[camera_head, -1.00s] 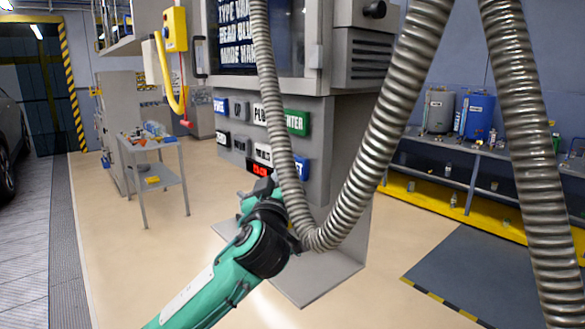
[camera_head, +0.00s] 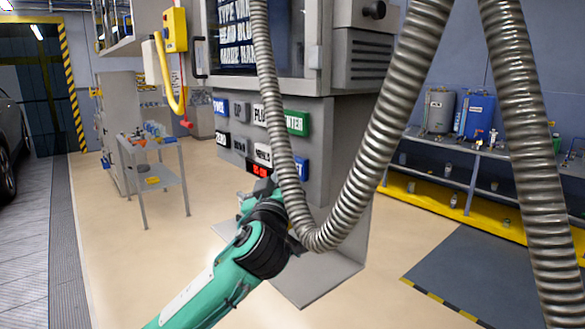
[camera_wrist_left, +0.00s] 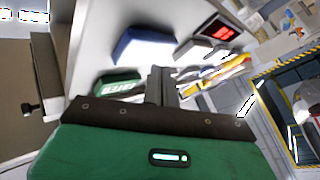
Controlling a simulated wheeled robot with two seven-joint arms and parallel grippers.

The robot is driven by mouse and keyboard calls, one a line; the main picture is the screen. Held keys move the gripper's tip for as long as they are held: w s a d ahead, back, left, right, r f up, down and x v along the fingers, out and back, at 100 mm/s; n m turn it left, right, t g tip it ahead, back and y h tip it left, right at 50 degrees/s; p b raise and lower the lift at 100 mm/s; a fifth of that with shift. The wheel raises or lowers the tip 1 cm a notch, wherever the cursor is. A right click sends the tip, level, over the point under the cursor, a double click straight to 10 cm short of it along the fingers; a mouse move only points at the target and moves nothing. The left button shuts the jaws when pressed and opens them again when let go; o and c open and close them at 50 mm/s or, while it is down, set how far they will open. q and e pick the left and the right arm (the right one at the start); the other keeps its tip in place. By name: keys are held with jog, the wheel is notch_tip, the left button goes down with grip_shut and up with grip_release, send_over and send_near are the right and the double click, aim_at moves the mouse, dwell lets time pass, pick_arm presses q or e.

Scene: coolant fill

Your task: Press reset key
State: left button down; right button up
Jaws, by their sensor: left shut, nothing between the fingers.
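The blue reset key (camera_head: 301,167) sits low on the right of the grey machine's key panel, below the green enter key (camera_head: 296,122). The hose partly covers it in the head view. In the left wrist view a blue key (camera_wrist_left: 145,47), which looks like the same one, lies just beyond the fingers, with the green key (camera_wrist_left: 118,86) near it. My left gripper (camera_head: 264,186) is in front of the panel's lower part, and its shut, empty fingers show in the left wrist view (camera_wrist_left: 160,82). Whether they touch a key I cannot tell. My right gripper is not in view.
A ribbed metal hose (camera_head: 352,195) loops down in front of the panel, close to my left wrist. A small red display (camera_head: 259,169) sits left of the reset key. A cart (camera_head: 155,165) stands at the left, and a bench (camera_head: 470,150) at the right.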

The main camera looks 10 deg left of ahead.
pick_arm(q)
jog(key=shift+w, duration=0.1)
dwell(0.7)
jog(key=shift+w+d, duration=0.3)
jog(key=shift+w+d+b, duration=0.3)
jog(key=shift+w+b, duration=0.05)
jog(key=shift+b, duration=0.1)
dwell(0.8)
dwell(0.3)
jog(key=shift+s+a, duration=0.55)
jog(key=shift+s, duration=0.15)
jog(key=s+a, duration=0.1)
jog(key=s, duration=0.1)
jog(key=s+a, duration=0.2)
dwell(0.4)
dwell(0.4)
